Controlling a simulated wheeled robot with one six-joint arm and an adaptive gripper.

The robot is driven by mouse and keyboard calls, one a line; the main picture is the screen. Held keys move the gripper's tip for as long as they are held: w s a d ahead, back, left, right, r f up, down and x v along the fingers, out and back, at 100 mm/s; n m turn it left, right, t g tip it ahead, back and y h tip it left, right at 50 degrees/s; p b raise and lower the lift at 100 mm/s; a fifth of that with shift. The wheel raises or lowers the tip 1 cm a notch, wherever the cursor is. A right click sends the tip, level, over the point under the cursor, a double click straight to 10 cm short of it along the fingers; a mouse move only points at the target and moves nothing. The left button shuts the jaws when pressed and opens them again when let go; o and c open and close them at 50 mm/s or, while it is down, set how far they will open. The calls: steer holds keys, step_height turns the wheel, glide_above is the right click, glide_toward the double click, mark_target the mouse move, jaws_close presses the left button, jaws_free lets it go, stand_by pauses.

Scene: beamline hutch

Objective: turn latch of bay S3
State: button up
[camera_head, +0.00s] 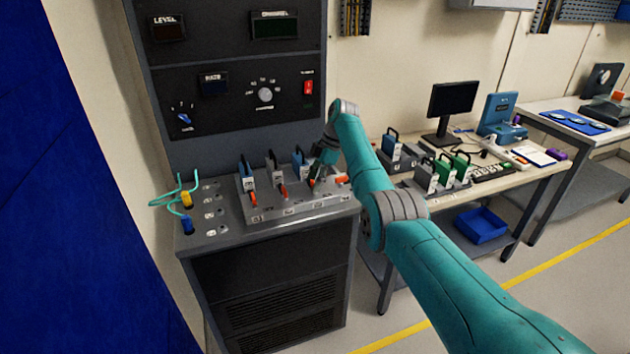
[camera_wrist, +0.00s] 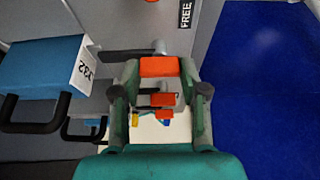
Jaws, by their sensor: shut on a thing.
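A grey bay block (camera_head: 300,208) on the rack's ledge carries a row of upright modules with dark handles and orange-tipped latches. My gripper (camera_head: 315,178) reaches down beside the blue module (camera_head: 298,160), the rightmost in the row. In the wrist view my gripper (camera_wrist: 160,72) is shut on an orange latch handle (camera_wrist: 160,67). The blue module marked 332 (camera_wrist: 45,65) is at the left there. The latch of bay S3 (camera_head: 312,183) appears to be the held one, but the bay labels are too small to read. My fingers partly hide it.
Another orange latch (camera_head: 342,180) lies just right of my gripper. Yellow and blue plugs (camera_head: 187,212) with teal cables stand at the ledge's left. A bench (camera_head: 520,185) with more modules and a monitor (camera_head: 453,103) is at the right. A FREE label (camera_wrist: 185,13) shows at the top of the wrist view.

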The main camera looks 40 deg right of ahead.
steer(key=o, duration=1.1)
steer(key=shift+o, duration=0.2)
steer(key=shift+r, duration=0.1)
steer(key=v, duration=1.1)
steer(key=shift+r, duration=0.35)
steer(key=shift+d, duration=0.15)
